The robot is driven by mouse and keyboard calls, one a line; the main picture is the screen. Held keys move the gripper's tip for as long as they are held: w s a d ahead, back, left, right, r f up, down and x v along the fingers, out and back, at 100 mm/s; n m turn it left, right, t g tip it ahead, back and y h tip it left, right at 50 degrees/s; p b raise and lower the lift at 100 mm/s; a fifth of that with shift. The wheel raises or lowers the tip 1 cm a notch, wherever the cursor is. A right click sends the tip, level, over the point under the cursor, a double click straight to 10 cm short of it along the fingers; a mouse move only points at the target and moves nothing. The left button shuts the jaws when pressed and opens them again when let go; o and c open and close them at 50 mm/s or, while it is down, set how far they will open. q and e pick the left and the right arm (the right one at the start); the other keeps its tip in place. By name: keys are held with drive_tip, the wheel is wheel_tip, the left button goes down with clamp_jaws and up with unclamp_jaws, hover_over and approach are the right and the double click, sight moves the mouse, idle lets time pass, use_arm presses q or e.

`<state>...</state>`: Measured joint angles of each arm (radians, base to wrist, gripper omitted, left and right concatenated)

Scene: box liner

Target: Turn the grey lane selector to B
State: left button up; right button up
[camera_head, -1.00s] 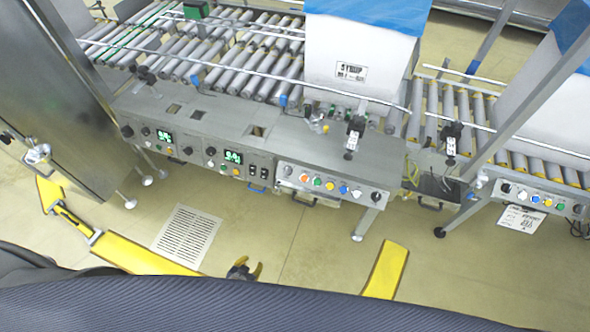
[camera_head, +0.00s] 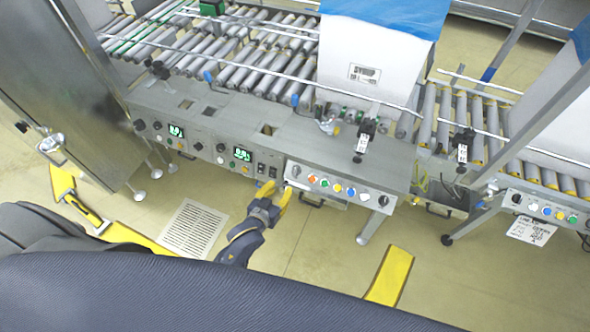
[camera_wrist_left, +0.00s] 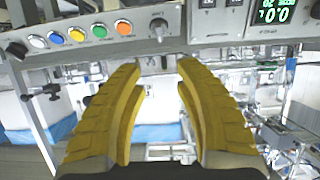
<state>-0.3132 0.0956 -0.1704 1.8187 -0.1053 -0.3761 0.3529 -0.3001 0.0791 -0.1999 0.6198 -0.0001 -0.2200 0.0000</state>
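A grey selector knob (camera_wrist_left: 159,28) sits on the button panel. It is at the panel's left end in the head view (camera_head: 296,171), and its position marks are too small to read. My left gripper (camera_head: 284,196) has yellow fingers and reaches up just in front of that end of the panel. In the left wrist view its fingertips (camera_wrist_left: 161,64) are apart with nothing between them, and the knob lies just beyond the gap, apart from the fingers. My right gripper is not in view.
A row of coloured buttons (camera_head: 337,187) runs beside the knob, with a black knob (camera_head: 383,200) at the far end. Rocker switches (camera_head: 266,170) and a green display (camera_head: 242,154) are on the other side. A handle (camera_head: 312,203) hangs below the panel.

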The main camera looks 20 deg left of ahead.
sight(295, 168)
use_arm(q)
drive_tip(key=x, duration=1.4)
drive_tip(key=shift+w+d, duration=0.1)
drive_tip(key=shift+w, duration=0.05)
drive_tip(key=shift+o, duration=0.2)
clamp_jaws()
